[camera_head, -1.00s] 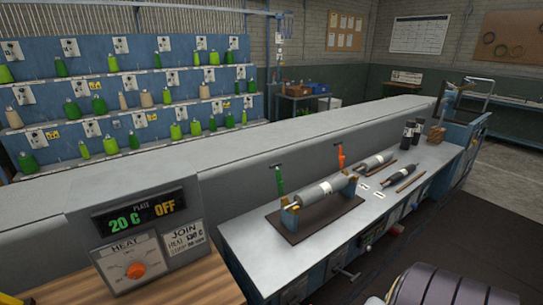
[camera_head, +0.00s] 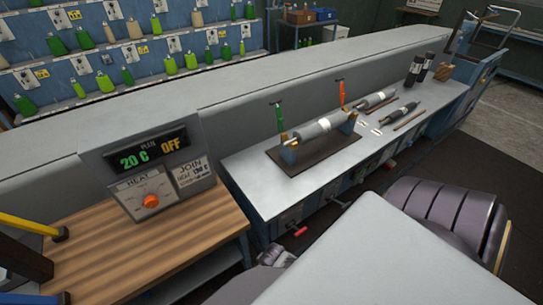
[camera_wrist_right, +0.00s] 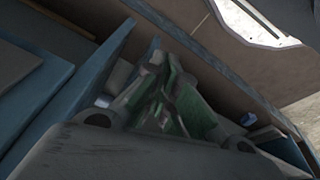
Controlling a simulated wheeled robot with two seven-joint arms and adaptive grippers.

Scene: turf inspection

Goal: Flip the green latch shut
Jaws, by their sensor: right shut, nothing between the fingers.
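A green upright piece (camera_head: 279,116), which looks like the green latch, stands at the back edge of the grey bench, left of a similar orange piece (camera_head: 342,93). At this size I cannot tell whether it is open or shut. My right gripper (camera_wrist_right: 160,98) shows dimly in the right wrist view, shut and empty, with green and grey shapes around its fingers that I cannot tell apart. Its fingers do not show in the head view, and nothing shows it touching the green piece.
A grey roller (camera_head: 320,130) sits in a cradle on a dark mat before the green piece. A heater box (camera_head: 152,170) stands on the wooden top (camera_head: 110,245).

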